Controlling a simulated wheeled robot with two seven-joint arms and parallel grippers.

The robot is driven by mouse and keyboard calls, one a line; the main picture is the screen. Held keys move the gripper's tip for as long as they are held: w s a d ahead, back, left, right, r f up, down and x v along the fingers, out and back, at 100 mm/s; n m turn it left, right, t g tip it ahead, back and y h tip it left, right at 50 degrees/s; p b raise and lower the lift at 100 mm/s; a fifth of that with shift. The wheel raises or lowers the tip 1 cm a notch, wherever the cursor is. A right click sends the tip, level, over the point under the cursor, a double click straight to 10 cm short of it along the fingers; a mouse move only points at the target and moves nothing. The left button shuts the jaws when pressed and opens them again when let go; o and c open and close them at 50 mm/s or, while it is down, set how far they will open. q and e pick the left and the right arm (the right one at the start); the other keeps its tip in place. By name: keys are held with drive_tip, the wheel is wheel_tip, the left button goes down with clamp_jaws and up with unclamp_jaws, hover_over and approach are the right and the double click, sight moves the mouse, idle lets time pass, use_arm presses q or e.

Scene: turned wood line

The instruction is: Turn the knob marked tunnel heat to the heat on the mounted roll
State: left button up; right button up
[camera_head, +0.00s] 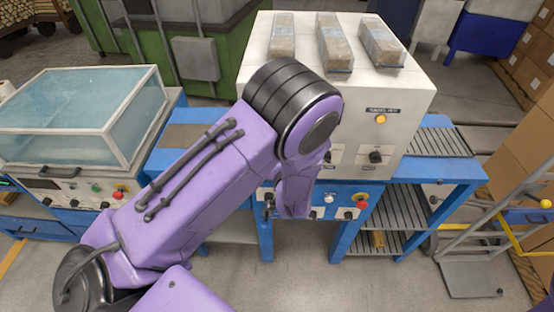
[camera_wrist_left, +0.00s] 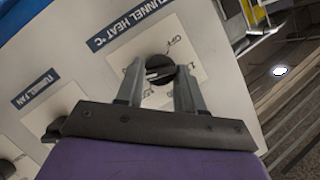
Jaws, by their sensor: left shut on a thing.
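The tunnel heat knob (camera_wrist_left: 160,69) is a round black knob with a pale pointer line, on a light dial plate below the label "TUNNEL HEAT °C" (camera_wrist_left: 130,22) in the left wrist view. My left gripper (camera_wrist_left: 159,72) has a finger on each side of it and is shut on it. In the head view my purple left arm reaches across the white tunnel housing (camera_head: 412,95) and hides the fingertips. I cannot make out a mounted roll. My right gripper is not in view.
Wrapped packs (camera_head: 334,45) lie on top of the housing. A label "TUNNEL FAN" (camera_wrist_left: 38,88) is beside the heat dial. A lower blue panel has a red button (camera_head: 362,200). A clear-lidded machine (camera_head: 80,115) stands left, a hand truck (camera_head: 490,240) right.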

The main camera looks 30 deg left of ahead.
use_arm(q)
drive_tip(key=o, duration=1)
drive_tip(key=shift+o, duration=0.2)
drive_tip(key=s+d+r, duration=0.7)
drive_tip(key=s+r, duration=0.5)
drive_tip(key=r, duration=0.1)
drive_tip(key=shift+d+b, duration=0.15)
drive_tip(key=shift+b, duration=0.15)
